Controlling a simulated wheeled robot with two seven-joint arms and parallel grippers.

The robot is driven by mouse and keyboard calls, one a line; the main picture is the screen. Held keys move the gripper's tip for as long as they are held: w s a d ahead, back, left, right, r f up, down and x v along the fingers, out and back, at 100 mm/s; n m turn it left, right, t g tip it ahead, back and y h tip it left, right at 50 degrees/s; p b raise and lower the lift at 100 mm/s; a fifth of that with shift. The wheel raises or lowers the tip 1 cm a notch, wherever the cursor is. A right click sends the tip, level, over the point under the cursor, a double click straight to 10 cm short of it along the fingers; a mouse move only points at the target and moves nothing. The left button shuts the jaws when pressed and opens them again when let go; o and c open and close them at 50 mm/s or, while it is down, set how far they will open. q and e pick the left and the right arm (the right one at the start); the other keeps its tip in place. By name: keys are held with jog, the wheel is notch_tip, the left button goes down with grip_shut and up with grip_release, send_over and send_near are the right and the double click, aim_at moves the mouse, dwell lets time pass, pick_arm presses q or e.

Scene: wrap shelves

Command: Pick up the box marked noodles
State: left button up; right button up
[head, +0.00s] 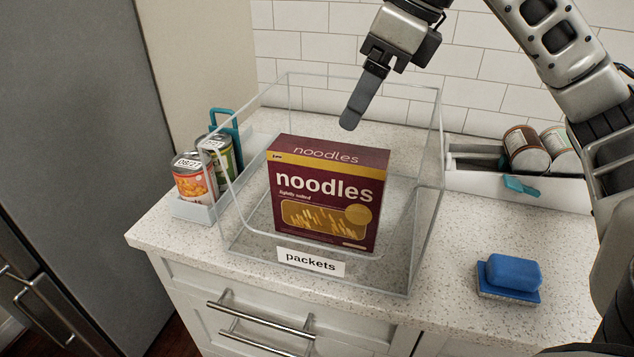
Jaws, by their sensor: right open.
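A dark maroon box marked noodles (326,193), with a yellow band near its top, stands upright inside a clear bin (428,190). The bin carries a white label reading packets (310,262). My right gripper (350,118) is open and empty. It points down above the box, apart from it, near the bin's top opening. Its fingers overlap in this view. My left gripper does not show.
A light holder with several cans (193,177) stands left of the bin. A white tray (520,187) with jars (526,150) lies at the back right. A blue sponge (512,272) lies on the speckled counter (455,308). A tiled wall (330,48) stands behind.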

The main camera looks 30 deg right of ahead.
aim_at(334, 151)
jog(key=x, duration=0.8)
jog(key=shift+s, duration=0.2)
jog(key=shift+p+x, duration=0.3)
jog(key=shift+x, duration=2.5)
jog(key=shift+w+f, duration=0.1)
jog(key=c, duration=1.3)
